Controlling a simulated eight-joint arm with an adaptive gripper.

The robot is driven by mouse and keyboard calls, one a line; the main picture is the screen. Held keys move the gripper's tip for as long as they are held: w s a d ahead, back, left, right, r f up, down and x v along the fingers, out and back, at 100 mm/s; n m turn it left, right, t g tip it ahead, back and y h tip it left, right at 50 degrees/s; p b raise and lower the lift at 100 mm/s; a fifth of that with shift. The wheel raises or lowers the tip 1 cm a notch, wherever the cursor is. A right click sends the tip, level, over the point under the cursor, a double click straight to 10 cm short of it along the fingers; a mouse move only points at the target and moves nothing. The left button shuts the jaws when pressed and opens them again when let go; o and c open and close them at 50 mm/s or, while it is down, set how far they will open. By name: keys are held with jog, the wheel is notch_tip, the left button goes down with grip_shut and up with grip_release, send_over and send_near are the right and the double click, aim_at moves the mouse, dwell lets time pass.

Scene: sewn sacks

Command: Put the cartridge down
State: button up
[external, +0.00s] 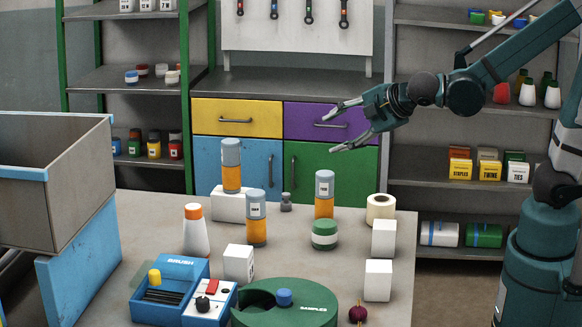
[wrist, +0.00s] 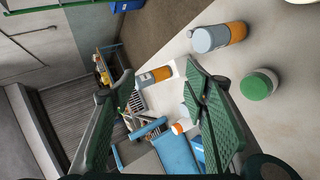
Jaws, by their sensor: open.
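Three grey-and-orange cartridges stand upright in the external view. One (external: 231,165) is on a white block (external: 228,205), one (external: 256,217) stands on the table in front of it, and one (external: 324,194) is farther right, behind a green-and-white jar (external: 324,235). My gripper (external: 335,126) is open and empty, raised above the table near the right cartridge, its fingers pointing left.
The table (external: 160,215) also holds an orange-capped bottle (external: 194,232), white cubes (external: 383,238), a tape roll (external: 381,207), a blue brush tray (external: 170,290) and a green round holder (external: 285,308). A grey bin (external: 60,190) stands left. The air around my gripper is clear.

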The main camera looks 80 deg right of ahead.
jog(key=s+a+m+g+y, duration=0.1)
jog(key=s+a+m+y, duration=0.1)
jog(key=s+a+m, duration=0.3)
jog(key=s+a+f+m+g+y, duration=0.1)
jog(key=s+a+m, duration=0.4)
jog(key=s, duration=0.9)
jog(key=shift+a+m+g+y, duration=0.3)
jog(key=shift+a+g+y, duration=0.25)
jog(key=shift+y, duration=0.55)
jog(key=shift+s+d+f, duration=0.1)
jog(key=shift+f, duration=0.05)
jog(key=o, duration=0.3)
jog(key=shift+w+a+f+n+g+h+p, duration=0.7)
jog(key=shift+f+n+g, duration=0.5)
jog(key=shift+f+n, duration=1.4)
jog(key=shift+w+a+f+n+g+h+p, duration=0.35)
jog(key=shift+w+f+n+g+h+p, duration=0.9)
jog(key=shift+n, duration=2.3)
jog(key=shift+w+a+f+n+g+h+p, duration=0.15)
jog(key=shift+w+a+f+n+g+h, duration=0.65)
jog(key=shift+f+n, duration=1.95)
